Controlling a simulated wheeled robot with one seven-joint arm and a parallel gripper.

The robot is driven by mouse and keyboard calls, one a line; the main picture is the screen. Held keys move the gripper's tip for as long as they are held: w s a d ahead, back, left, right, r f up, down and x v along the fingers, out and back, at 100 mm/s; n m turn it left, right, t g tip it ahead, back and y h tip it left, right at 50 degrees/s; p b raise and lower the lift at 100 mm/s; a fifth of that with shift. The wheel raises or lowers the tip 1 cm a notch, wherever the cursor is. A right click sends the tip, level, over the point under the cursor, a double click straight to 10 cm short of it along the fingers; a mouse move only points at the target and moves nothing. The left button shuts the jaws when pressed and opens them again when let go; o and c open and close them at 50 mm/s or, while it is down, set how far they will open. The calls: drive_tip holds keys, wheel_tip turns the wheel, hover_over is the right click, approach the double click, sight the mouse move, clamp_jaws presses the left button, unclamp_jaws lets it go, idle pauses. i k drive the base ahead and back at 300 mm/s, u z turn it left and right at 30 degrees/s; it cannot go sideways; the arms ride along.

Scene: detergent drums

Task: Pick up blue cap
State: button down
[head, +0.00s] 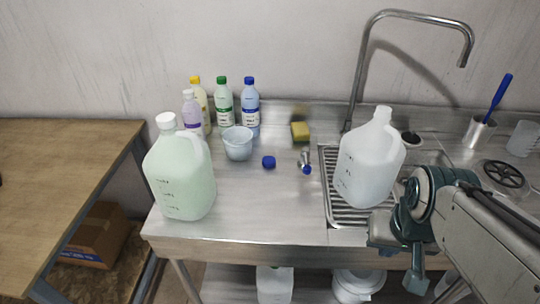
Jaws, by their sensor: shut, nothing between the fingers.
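A small blue cap (268,162) lies on the steel counter (250,205), in front of the clear plastic tub. A second small blue piece (307,170) sits to its right, at the near end of a small metal item (304,157). A blue bottle (250,108) at the back also wears a blue cap (249,80). My gripper (416,284) is at the lower right, in front of the counter's front edge and well away from the loose blue cap. It appears shut and empty, pointing downward.
A jug of pale green liquid (182,180) stands at the counter's left. A whitish jug (368,165) stands on the ribbed drainer, between my arm and the loose cap. Several bottles, a tub (238,144) and a yellow sponge (300,131) are behind. The front middle is clear.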

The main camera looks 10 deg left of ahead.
sight(268, 161)
drive_tip(key=z, duration=0.05)
drive_tip(key=k, duration=0.15)
drive_tip(key=u, duration=0.8)
drive_tip(key=i, duration=0.5)
drive_tip(key=k, duration=1.35)
drive_tip(key=u, duration=0.7)
drive_tip(key=i, duration=1.25)
drive_tip(key=z, duration=0.6)
drive_tip(key=i, duration=0.5)
drive_tip(key=z, duration=0.6)
